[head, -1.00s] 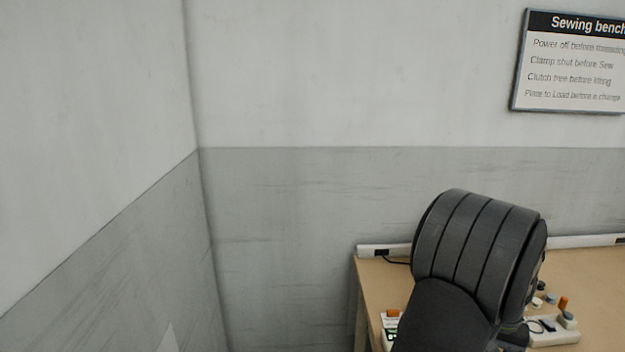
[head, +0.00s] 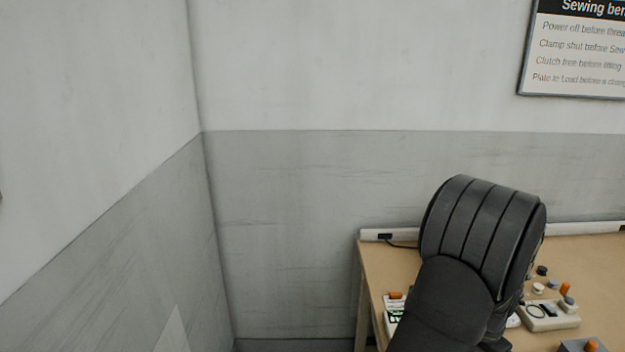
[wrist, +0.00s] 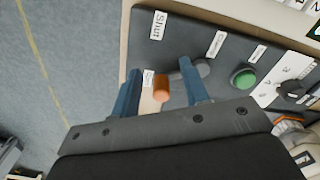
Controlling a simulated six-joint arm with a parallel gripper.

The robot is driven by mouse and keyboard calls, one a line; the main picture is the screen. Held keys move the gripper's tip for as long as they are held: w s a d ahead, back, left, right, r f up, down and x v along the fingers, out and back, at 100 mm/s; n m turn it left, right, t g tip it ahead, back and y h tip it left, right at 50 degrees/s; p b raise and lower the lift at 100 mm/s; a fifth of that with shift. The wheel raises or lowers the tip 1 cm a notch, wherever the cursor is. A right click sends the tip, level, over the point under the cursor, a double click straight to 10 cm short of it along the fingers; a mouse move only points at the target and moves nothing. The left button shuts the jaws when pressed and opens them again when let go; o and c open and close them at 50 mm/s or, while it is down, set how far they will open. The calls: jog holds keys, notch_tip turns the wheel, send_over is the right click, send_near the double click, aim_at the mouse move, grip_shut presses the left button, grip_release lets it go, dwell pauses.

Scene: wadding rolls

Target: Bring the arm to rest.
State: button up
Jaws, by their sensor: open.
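My gripper (wrist: 160,90) shows in the wrist view with its two blue fingers apart and nothing held between them. It is above a dark control panel. An orange knob or lever end (wrist: 162,88) shows between the fingers in the picture; I cannot tell whether a finger touches it. A label reading "Shut" (wrist: 158,24) lies beyond it on the panel. In the head view my dark arm rises over the bench (head: 395,265) and hides part of it; the gripper itself is not seen there.
A green button (wrist: 243,76) and a black knob (wrist: 290,90) sit right on the panel. The floor (wrist: 75,60) is open at left. On the bench are a pale control box (head: 550,316) and small round parts (head: 538,288). A "Sewing bench" sign (head: 575,50) hangs on the wall.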

jog(key=a+m, duration=0.1)
jog(key=m, duration=0.2)
jog(key=shift+w+a+m, duration=0.15)
jog(key=shift+a+m, duration=0.25)
jog(key=shift+w+a+m, duration=0.25)
jog(key=shift+a+m, duration=0.3)
jog(key=shift+m, duration=0.65)
jog(key=shift+r, duration=1.15)
